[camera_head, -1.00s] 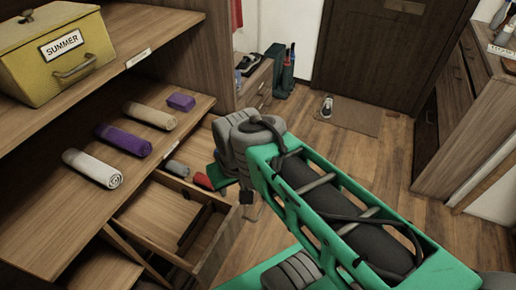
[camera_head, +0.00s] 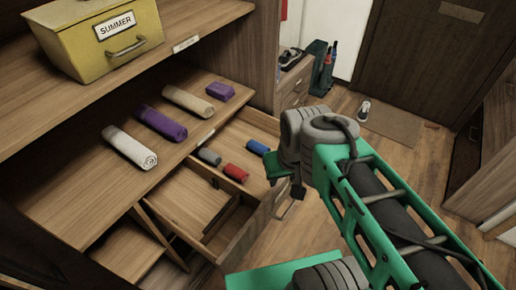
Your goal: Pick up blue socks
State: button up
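The blue socks (camera_head: 257,147) are a small blue roll lying in an open drawer (camera_head: 255,123), in its back right part, close to my arm. A red roll (camera_head: 235,173) and a grey roll (camera_head: 209,156) lie in the same drawer, to the left of the blue one. My green and grey arm crosses the right half of the view.
A shelf above the drawer holds a white roll (camera_head: 130,147), a purple roll (camera_head: 161,123), a beige roll (camera_head: 189,100) and a purple folded item (camera_head: 220,91). A yellow SUMMER box (camera_head: 95,38) stands higher up. A shoe (camera_head: 364,110) lies on the doormat (camera_head: 390,127).

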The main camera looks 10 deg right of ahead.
aim_at(256, 147)
jog(key=u, duration=4.2)
jog(key=k, duration=1.45)
jog(key=z, duration=0.75)
jog(key=i, duration=0.5)
jog(key=z, duration=0.05)
